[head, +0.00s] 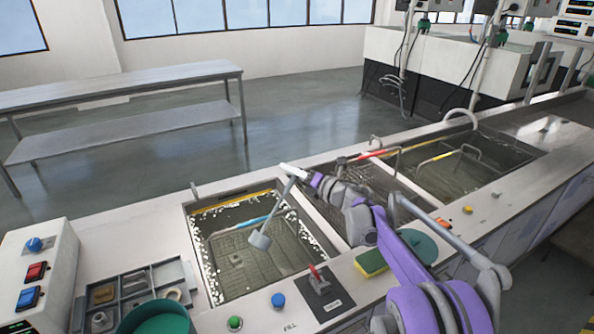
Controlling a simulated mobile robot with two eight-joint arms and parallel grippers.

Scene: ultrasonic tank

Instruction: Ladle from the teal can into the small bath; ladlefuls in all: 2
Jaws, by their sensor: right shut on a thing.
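My right gripper (317,184) is shut on the ladle (260,240), near the white end of its handle. The ladle's thin rod slants down to the left, and its grey cup hangs over the left bath (213,281). I cannot tell what the cup holds or how far it is above the liquid. A round teal can (155,322) stands at the bottom left edge, partly cut off. Another round teal item (420,243) sits on the counter, partly behind my right arm. My left gripper is out of view.
A parts tray (137,284) and a switch box (36,270) stand left of the bath. A green-yellow sponge (371,263), buttons and a red-handled lever (320,281) line the front rim. Two more baths with wire baskets lie to the right.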

